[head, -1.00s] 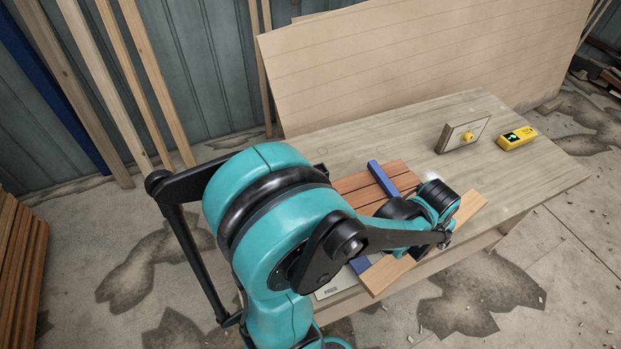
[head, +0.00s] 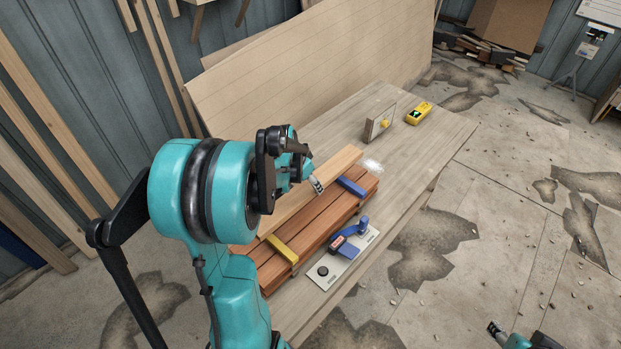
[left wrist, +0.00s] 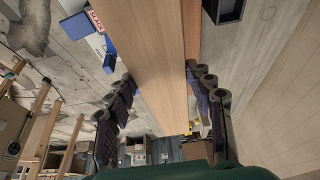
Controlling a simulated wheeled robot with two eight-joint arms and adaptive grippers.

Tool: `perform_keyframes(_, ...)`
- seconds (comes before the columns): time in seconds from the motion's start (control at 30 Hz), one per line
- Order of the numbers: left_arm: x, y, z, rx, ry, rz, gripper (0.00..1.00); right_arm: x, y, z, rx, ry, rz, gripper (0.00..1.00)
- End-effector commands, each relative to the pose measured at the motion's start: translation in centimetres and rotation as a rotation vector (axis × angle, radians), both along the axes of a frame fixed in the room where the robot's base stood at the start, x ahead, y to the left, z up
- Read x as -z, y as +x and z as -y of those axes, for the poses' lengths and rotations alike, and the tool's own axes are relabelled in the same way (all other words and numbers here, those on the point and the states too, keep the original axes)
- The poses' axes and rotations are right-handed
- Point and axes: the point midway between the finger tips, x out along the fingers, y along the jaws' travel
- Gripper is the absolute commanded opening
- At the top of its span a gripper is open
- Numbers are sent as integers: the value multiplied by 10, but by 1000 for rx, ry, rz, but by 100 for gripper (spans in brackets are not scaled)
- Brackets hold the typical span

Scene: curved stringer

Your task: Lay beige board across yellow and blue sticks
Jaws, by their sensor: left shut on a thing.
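The long beige board (head: 340,167) runs along the far side of the reddish-brown plank stack (head: 318,225), roughly parallel to it. The blue stick (head: 352,187) lies across the stack's right part. The yellow stick (head: 282,249) lies across its left part. My left gripper (head: 312,180) is shut on the board near its middle; the board (left wrist: 145,45) also shows between the fingers (left wrist: 160,80) in the left wrist view. My arm hides part of the board, and I cannot tell its height over the sticks. My right gripper (head: 496,329) is at the bottom right, barely in view.
A white plate with a blue clamp-like device (head: 345,246) stands at the bench's front edge, beside the planks. The bench (head: 425,147) is clear at right.

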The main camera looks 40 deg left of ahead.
Motion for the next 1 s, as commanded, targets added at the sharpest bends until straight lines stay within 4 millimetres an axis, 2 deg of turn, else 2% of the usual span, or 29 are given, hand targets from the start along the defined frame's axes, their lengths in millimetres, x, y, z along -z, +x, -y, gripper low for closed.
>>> perform_keyframes(0.27, 23, 0, 1, 0, 0, 1, 2, 19, 0, 0, 0, 0, 0, 46)
perform_keyframes(0.7, 71, 0, 1, -1, 0, 1, 2, 55, 0, 0, 0, 0, 0, 46)
perform_keyframes(1.0, 77, 0, 1, -1, 0, 1, 2, 58, 0, 0, 0, 0, 0, 46)
